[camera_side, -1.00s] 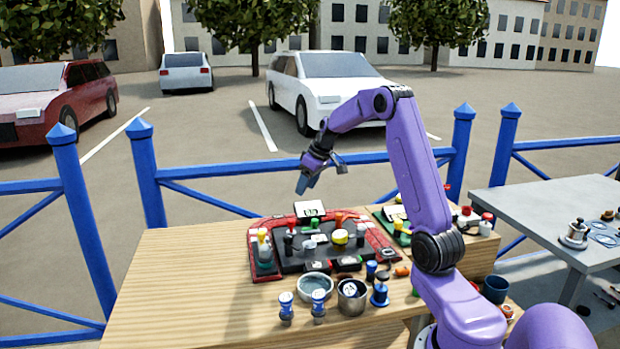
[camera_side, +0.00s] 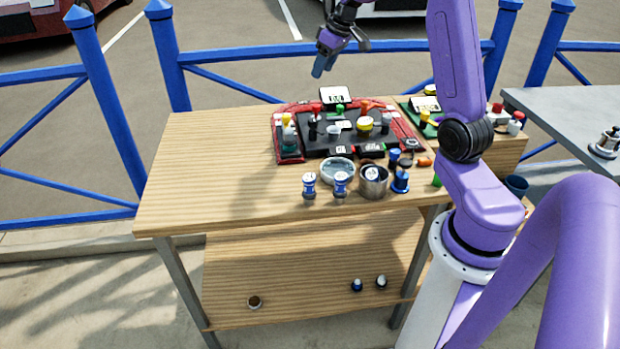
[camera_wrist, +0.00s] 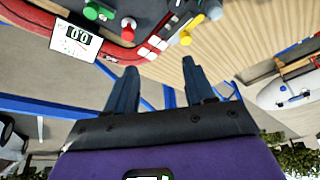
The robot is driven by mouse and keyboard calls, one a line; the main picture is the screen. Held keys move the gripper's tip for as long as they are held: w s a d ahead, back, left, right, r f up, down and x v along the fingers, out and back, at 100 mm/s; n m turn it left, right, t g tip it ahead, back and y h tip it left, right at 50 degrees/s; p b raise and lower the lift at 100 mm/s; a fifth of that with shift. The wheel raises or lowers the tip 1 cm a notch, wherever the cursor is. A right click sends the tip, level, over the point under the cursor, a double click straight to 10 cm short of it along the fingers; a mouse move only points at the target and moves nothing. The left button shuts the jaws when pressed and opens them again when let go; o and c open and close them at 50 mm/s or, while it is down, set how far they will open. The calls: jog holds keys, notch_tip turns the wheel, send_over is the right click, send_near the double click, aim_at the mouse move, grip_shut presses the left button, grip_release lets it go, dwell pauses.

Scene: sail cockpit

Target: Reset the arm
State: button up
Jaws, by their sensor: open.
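My gripper (camera_side: 330,60) is raised above and behind the far edge of the wooden table (camera_side: 210,180), clear of everything on it. In the wrist view its two dark blue fingers (camera_wrist: 158,85) stand apart with nothing between them. Below it on the table is a red and dark control panel (camera_side: 285,150) with coloured knobs and levers.
A round dish (camera_side: 338,171), a metal cup (camera_side: 373,182) and small blue-and-white pieces (camera_side: 309,186) stand in front of the panel. A green panel (camera_side: 425,118) is at its right. A blue railing (camera_side: 240,70) runs behind. The table's left part is bare.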

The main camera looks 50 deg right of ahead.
jog(key=s+a+n+g+y, duration=0.1)
jog(key=s+a+n, duration=0.3)
jog(key=a, duration=0.9)
jog(key=s+a+n+g, duration=0.1)
jog(key=s+a, duration=0.5)
jog(key=a, duration=0.6)
jog(key=s+a+f+n+g, duration=0.1)
jog(key=s+a+n, duration=0.2)
jog(key=s, duration=0.9)
jog(key=s+a+f+n+g+h, duration=0.1)
jog(key=s+a+f+n, duration=0.1)
jog(key=s, duration=1)
jog(key=shift+s+a+f+n, duration=0.15)
jog(key=shift+s+a+n, duration=0.15)
jog(key=shift+a+n, duration=0.45)
